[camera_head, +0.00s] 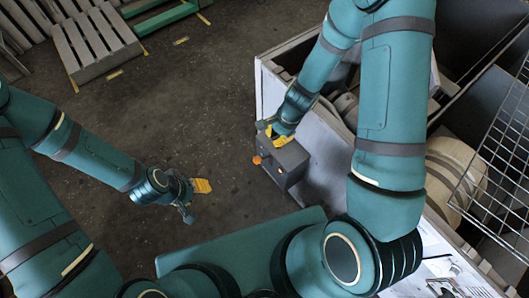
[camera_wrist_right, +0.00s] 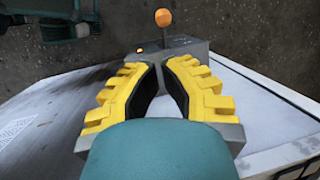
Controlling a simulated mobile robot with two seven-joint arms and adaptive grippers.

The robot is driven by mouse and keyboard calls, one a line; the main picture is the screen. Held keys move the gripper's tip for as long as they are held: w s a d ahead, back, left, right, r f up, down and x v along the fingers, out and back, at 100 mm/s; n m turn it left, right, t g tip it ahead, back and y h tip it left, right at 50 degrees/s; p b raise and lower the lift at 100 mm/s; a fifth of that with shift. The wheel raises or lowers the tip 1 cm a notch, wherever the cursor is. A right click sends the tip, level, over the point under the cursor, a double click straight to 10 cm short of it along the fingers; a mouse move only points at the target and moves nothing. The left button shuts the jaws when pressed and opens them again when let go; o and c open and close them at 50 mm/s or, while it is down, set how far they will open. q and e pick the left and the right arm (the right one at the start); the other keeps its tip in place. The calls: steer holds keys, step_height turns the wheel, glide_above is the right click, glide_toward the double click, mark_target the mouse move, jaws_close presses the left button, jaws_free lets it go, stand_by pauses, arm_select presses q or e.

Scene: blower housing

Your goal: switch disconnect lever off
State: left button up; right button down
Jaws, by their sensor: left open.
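The disconnect is a grey box (camera_head: 285,162) on the near-left side of the large pale housing. Its lever has an orange ball knob (camera_head: 257,160) on the box's left side. In the right wrist view the knob (camera_wrist_right: 163,17) stands up on a thin stem beyond the box (camera_wrist_right: 180,47). My right gripper (camera_head: 275,135) is over the far end of the box, with the knob beyond its fingertips (camera_wrist_right: 160,66). Its yellow fingers converge to a narrow gap with nothing seen between; contact with the box is unclear. My left gripper (camera_head: 196,198) is open and empty, left of the box.
The pale housing (camera_head: 322,175) fills the right side, with a wire mesh rack (camera_head: 505,140) at far right. A small orange light (camera_wrist_right: 139,50) is on the box. Slatted pallets (camera_head: 95,45) lie at upper left.

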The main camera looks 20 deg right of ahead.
mark_target(261, 159)
steer(key=b+x, duration=0.5)
steer(key=x, duration=0.9)
arm_select(q)
steer(key=f, duration=0.2)
steer(key=w+f, duration=0.1)
steer(key=f, duration=0.2)
steer(key=shift+a, duration=0.1)
